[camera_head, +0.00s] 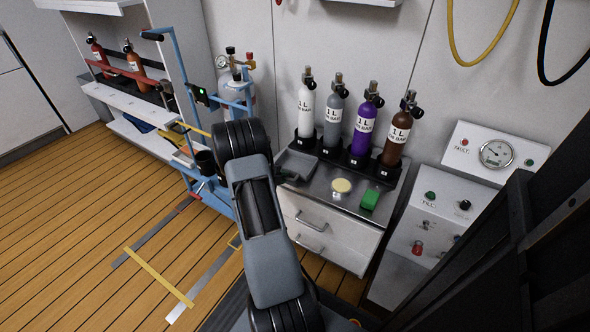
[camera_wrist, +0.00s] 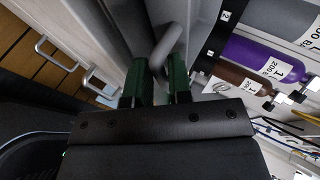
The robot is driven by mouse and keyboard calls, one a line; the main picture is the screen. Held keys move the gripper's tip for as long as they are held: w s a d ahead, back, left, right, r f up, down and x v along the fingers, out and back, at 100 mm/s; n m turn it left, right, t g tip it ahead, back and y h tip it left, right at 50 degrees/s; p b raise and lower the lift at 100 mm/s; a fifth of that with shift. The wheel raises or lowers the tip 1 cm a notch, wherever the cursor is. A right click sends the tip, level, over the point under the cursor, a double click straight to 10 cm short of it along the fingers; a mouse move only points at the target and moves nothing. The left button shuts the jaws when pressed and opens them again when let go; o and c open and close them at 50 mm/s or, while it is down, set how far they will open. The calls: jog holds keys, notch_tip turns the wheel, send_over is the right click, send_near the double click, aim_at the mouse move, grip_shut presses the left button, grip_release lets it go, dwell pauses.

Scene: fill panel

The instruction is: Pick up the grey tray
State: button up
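The grey tray (camera_head: 297,163) lies at the left end of the metal counter, in front of the bottle rack. My arm covers part of the view beside it in the head view, and my gripper's fingers are not clearly seen there. In the wrist view my gripper (camera_wrist: 160,85) has two green fingers standing apart. A rounded grey bar (camera_wrist: 172,42), which looks like the tray's handle, reaches down to the gap between the fingertips. I see a gap beside it; whether either finger touches it, I cannot tell.
Several 1 L bottles stand in a black rack (camera_head: 345,158) behind the tray. A yellow disc (camera_head: 341,186) and a green block (camera_head: 370,200) lie on the counter to the right. A blue trolley (camera_head: 185,95) stands left. White drawers (camera_head: 325,228) are below.

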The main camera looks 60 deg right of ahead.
jog(key=shift+c, duration=0.3)
grip_shut()
